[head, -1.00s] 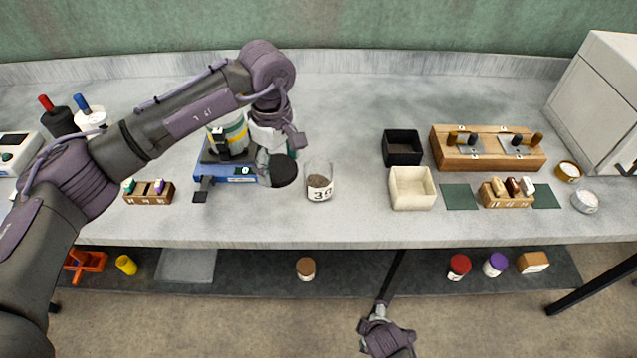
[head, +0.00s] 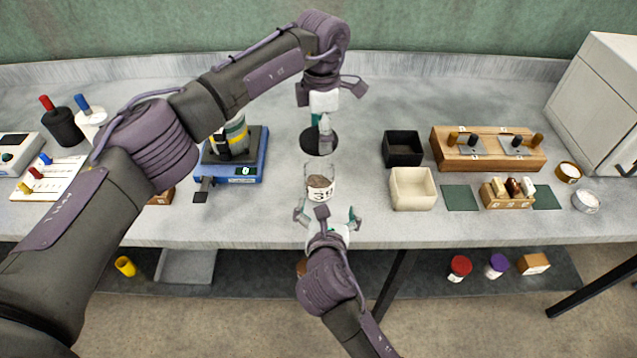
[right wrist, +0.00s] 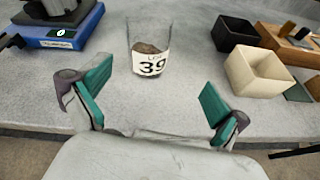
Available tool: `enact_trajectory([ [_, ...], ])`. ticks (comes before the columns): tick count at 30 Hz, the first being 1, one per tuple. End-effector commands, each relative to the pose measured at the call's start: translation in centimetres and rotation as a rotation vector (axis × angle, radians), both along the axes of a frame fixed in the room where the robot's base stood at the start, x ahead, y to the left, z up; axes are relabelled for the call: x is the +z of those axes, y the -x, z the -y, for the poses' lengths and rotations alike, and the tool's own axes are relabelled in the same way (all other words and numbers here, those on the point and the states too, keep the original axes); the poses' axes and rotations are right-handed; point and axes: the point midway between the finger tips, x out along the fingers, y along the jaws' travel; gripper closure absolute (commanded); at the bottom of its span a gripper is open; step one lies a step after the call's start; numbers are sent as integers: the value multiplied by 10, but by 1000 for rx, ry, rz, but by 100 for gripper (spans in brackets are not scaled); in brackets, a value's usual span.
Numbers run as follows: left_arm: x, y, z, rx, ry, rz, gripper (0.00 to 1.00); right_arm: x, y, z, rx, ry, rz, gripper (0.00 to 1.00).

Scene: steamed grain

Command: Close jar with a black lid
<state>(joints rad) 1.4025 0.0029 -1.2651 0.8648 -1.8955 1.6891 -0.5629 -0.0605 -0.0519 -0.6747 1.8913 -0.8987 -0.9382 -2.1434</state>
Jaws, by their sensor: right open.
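The glass jar (head: 320,182) stands open on the bench, with dark grain inside and a white number label; it also shows in the right wrist view (right wrist: 150,62). My left gripper (head: 325,124) is shut on the black lid (head: 319,141) and holds it behind the jar in the head view, apart from its rim. My right gripper (head: 328,214) is open and empty, in front of the jar. Its two green finger pads (right wrist: 155,100) are spread to either side in the right wrist view, not touching the jar. The lid is not visible in the right wrist view.
The blue scale (head: 248,170) stands left of the jar. A black box (head: 402,148) and a cream box (head: 412,189) stand to the right, with a wooden block (head: 488,148) beyond. The bench's front edge is close below the jar.

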Motion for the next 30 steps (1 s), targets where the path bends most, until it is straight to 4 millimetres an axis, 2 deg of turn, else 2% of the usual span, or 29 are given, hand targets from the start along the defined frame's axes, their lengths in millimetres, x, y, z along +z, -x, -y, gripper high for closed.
enact_trajectory([
  [3, 0, 0, 0, -1, 0, 0, 32, 8, -5, -14, 64, 119, 43, 1],
  [6, 0, 0, 0, -1, 0, 0, 32, 11, -7, -18, 84, 156, 57, 1],
  [15, 0, 0, 0, -2, 0, 0, 32, 10, -7, -18, 84, 157, 56, 1],
  [19, 0, 0, 0, -2, 0, 0, 32, 9, -14, -17, 82, 157, 56, 1],
  [23, 0, 0, 0, -2, 0, 0, 32, 3, -31, -18, 82, 155, 56, 1],
  [30, 0, 0, 0, -2, 0, 0, 32, -11, -76, -18, 81, 156, 55, 1],
])
